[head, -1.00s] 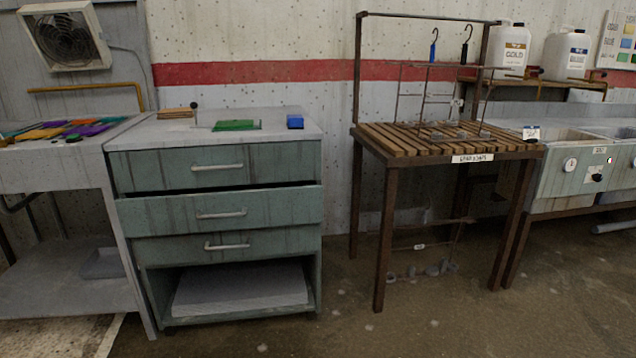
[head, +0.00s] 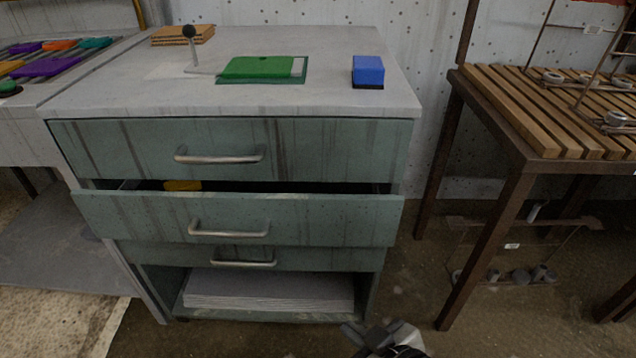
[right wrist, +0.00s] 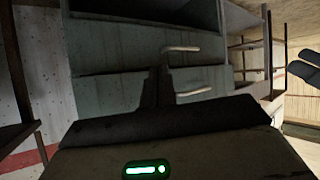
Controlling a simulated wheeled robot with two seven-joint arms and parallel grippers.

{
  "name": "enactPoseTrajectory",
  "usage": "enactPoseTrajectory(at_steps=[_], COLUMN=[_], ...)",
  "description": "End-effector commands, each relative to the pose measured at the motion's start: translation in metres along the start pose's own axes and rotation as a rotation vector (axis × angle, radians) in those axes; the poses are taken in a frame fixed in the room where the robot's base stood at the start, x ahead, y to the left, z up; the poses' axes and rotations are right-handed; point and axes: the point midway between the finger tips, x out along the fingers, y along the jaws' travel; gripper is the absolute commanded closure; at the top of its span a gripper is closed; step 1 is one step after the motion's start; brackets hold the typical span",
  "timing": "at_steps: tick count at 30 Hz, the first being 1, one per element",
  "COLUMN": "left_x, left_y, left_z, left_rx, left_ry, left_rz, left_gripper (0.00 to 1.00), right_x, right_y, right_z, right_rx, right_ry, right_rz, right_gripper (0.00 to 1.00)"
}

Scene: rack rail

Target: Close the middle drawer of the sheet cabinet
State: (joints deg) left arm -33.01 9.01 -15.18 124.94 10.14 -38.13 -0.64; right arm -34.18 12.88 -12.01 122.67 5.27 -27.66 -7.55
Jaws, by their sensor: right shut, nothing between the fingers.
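The sheet cabinet (head: 60,130) is green with a grey top, at the left and middle of the head view. Its middle drawer (head: 300,222) stands pulled out, with a dark gap above its front and something yellow inside. Its handle (head: 228,232) is a metal bar. The top drawer (head: 330,150) looks shut. The bottom drawer (head: 330,258) is partly covered by the middle one. My right gripper (head: 372,336) is low, in front of the cabinet's lower right corner, apart from the drawer. Its shut, empty fingers (right wrist: 155,85) also show before the drawer fronts in the right wrist view.
A green pad (head: 258,68), a blue block (head: 368,71) and a knobbed lever (head: 191,45) are on the cabinet top. A slatted rack table (head: 480,150) stands to the right, with a floor gap between. A dye table (head: 30,140) adjoins the left.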

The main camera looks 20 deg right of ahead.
Motion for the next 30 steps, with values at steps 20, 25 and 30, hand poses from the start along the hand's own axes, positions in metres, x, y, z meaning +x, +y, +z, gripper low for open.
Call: enactPoseTrajectory(at_steps=[20, 25, 30], left_x=[-0.030, -0.025, -0.019], left_y=[0.001, 0.001, 0.002], left_z=[-0.023, -0.016, -0.014], left_rx=[0.004, -0.002, -0.003], left_ry=[0.069, 0.049, 0.043], left_rz=[-0.030, -0.024, -0.017], left_gripper=[0.06, 0.06, 0.06], right_x=[-0.046, -0.016, 0.015], right_y=[0.136, 0.133, 0.129], right_z=[-0.084, -0.103, -0.122], right_rx=[-1.483, -1.479, -1.477], right_ry=[0.533, 0.533, 0.532], right_rz=[0.328, 0.330, 0.330], right_gripper=[1.00, 1.00, 1.00])
